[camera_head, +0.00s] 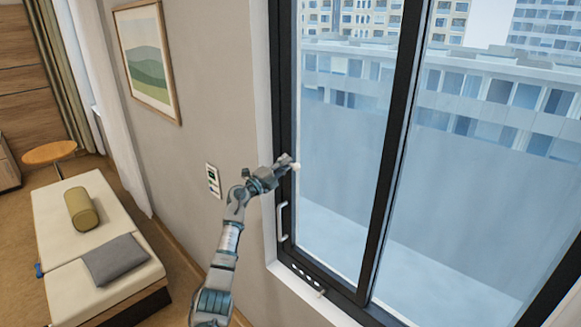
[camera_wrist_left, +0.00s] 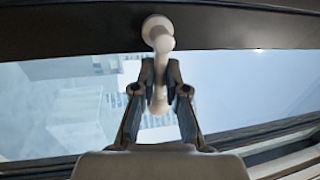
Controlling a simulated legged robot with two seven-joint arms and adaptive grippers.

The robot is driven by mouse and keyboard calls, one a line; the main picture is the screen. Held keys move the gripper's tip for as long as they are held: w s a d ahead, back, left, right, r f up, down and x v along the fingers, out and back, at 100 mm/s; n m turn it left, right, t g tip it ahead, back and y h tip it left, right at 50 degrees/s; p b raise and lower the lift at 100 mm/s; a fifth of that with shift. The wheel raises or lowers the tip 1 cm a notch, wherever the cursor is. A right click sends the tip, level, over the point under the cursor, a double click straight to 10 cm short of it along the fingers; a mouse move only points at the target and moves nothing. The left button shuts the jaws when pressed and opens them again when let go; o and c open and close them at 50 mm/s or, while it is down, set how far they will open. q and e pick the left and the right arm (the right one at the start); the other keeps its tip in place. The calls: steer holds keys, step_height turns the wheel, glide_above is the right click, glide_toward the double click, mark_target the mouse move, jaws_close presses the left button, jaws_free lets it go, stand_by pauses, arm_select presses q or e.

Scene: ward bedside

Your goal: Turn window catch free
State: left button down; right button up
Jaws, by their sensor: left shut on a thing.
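The window catch (camera_wrist_left: 160,38) is a small pale knob with a lever, set on the dark window frame (camera_head: 285,110). In the head view only a pale bit of the catch (camera_head: 296,166) shows past my left gripper (camera_head: 287,163). In the left wrist view my left gripper (camera_wrist_left: 159,95) has its two fingers closed around the lever, which hangs down from the round base. The lever's lower end shows between the fingers. My right gripper is in neither view.
A pale pull handle (camera_head: 282,222) stands on the frame below the catch. A wall panel (camera_head: 213,181) and a framed picture (camera_head: 147,62) are on the wall at left. A bed (camera_head: 110,203) with cushions stands lower left. The sill (camera_head: 300,296) looks mostly clear.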

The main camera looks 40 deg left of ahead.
arm_select(q)
steer(key=shift+a, duration=0.15)
steer(key=c, duration=1.2)
jaws_free()
steer(key=shift+f, duration=0.1)
steer(key=shift+a+f, duration=0.1)
steer(key=shift+a, duration=0.1)
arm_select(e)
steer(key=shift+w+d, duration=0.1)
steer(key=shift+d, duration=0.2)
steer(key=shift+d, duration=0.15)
arm_select(q)
steer(key=v, duration=1.1)
steer(key=shift+s+a+f, duration=0.2)
steer(key=shift+s+f, duration=0.05)
steer(key=shift+s, duration=0.1)
steer(key=shift+d, duration=0.1)
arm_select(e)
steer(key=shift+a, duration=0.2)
